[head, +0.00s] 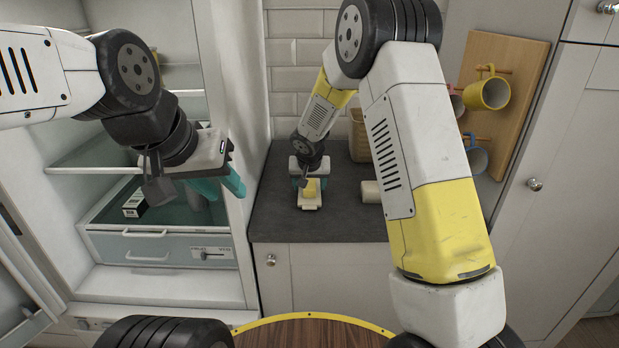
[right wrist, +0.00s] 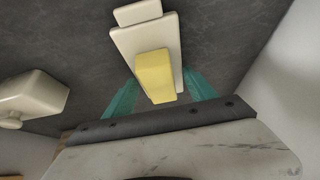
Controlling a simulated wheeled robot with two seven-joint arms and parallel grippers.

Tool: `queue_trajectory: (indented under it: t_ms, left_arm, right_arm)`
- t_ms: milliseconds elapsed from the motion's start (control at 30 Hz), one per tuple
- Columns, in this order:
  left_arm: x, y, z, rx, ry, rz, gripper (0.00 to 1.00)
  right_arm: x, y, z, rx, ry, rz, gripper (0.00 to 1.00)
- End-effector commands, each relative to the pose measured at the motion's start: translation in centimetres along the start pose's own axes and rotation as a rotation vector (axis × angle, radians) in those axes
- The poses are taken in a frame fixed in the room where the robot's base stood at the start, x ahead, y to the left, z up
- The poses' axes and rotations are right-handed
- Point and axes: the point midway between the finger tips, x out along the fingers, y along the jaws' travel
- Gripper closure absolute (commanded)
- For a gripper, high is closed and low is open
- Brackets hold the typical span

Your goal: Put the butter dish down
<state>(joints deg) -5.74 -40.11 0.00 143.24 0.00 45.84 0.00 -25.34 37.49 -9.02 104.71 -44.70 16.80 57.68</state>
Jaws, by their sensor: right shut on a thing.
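The butter dish is a cream rectangular plate with a tab at one end. It shows over the slate worktop in the head view (head: 309,207) and in the right wrist view (right wrist: 126,45). A yellow block of butter (right wrist: 155,75) lies on it. My right gripper (head: 309,184) is shut on the dish, its teal fingers (right wrist: 160,96) at the dish's two long sides. The dish looks level; I cannot tell whether its underside touches the worktop. My left gripper (head: 219,187) is open and empty in front of the fridge.
A cream lid-like piece with a knob (right wrist: 32,97) lies on the worktop (head: 275,225), beside the dish; it also shows in the head view (head: 371,191). A basket (head: 358,135) stands behind. Mugs (head: 487,93) hang at right. The fridge (head: 165,245) stands open at left.

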Motion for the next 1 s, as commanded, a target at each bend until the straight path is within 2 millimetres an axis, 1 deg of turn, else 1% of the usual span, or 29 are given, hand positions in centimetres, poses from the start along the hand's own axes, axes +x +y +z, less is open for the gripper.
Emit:
queue_trajectory:
  t_ms: [100,133,200,233,500,567,633,767,1000]
  left_arm:
    - [0.0,0.0,0.0,0.000,0.000,0.000,0.64]
    - [0.0,0.0,0.0,0.000,0.000,0.000,0.64]
    - [0.0,0.0,0.0,0.000,0.000,0.000,0.64]
    - [0.0,0.0,0.0,0.000,0.000,0.000,0.64]
    - [0.0,0.0,0.0,0.000,0.000,0.000,0.64]
    - [0.0,0.0,0.0,0.000,0.000,0.000,0.64]
    - [0.0,0.0,0.0,0.000,0.000,0.000,0.64]
    - [0.0,0.0,0.0,0.000,0.000,0.000,0.64]
    - [0.0,0.0,0.0,0.000,0.000,0.000,0.64]
  right_arm:
    - [0.1,-0.1,0.1,0.000,0.001,-0.001,0.95]
    - [0.1,0.0,0.1,0.000,0.000,0.000,0.29]
    - [0.1,0.0,0.1,0.000,0.000,0.000,0.15]
    - [0.1,0.0,0.1,0.000,0.000,0.000,0.13]
    - [0.1,0.0,0.1,0.000,0.000,0.000,0.13]
    - [-0.1,0.0,0.0,0.001,0.000,0.000,0.13]
    - [-0.6,0.0,-0.1,0.001,0.002,-0.001,0.13]
    - [-2.7,0.0,-0.1,0.001,0.004,-0.002,0.13]
    - [-8.0,-0.1,-0.1,0.001,0.004,-0.002,0.13]
